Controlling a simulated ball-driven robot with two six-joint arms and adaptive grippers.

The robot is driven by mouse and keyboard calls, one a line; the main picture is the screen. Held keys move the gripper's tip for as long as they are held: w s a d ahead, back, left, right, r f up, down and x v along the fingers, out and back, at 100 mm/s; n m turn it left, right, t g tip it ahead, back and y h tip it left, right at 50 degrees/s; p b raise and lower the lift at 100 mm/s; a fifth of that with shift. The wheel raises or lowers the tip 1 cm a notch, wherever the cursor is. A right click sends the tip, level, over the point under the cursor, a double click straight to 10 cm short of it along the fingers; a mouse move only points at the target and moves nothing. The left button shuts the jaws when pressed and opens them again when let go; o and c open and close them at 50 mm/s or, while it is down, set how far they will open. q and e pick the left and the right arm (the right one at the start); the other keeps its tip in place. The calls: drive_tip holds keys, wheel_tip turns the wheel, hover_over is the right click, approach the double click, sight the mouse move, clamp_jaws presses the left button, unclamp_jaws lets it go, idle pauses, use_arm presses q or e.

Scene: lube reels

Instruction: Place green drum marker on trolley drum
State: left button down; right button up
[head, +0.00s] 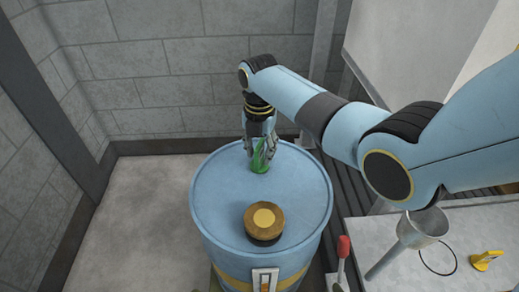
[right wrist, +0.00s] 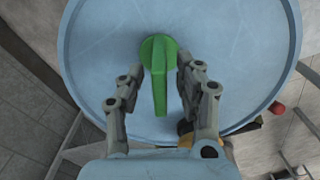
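The green drum marker (head: 259,163) is at the far part of the blue trolley drum's lid (head: 215,190) and appears to rest on it. In the right wrist view the marker (right wrist: 159,75) has a round head and a long narrow grip, over the pale blue lid (right wrist: 235,40). My right gripper (head: 262,152) points down over the marker. In the right wrist view its fingers (right wrist: 157,80) stand apart on both sides of the marker, with gaps visible, the right finger nearer. My left gripper is not in view.
A brown and yellow round cap (head: 263,220) sits on the near part of the lid. A grey bench at right holds a metal funnel (head: 424,226), a dark ring (head: 437,258) and a yellow piece (head: 487,259). A red-handled tool (head: 343,248) stands beside the drum. Block walls close the back and left.

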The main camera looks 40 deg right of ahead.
wheel_tip(320, 180, up, 12)
drive_tip(key=p, duration=0.2)
drive_tip(key=shift+r+p, duration=0.2)
drive_tip(key=shift+p, duration=0.1)
idle(0.4)
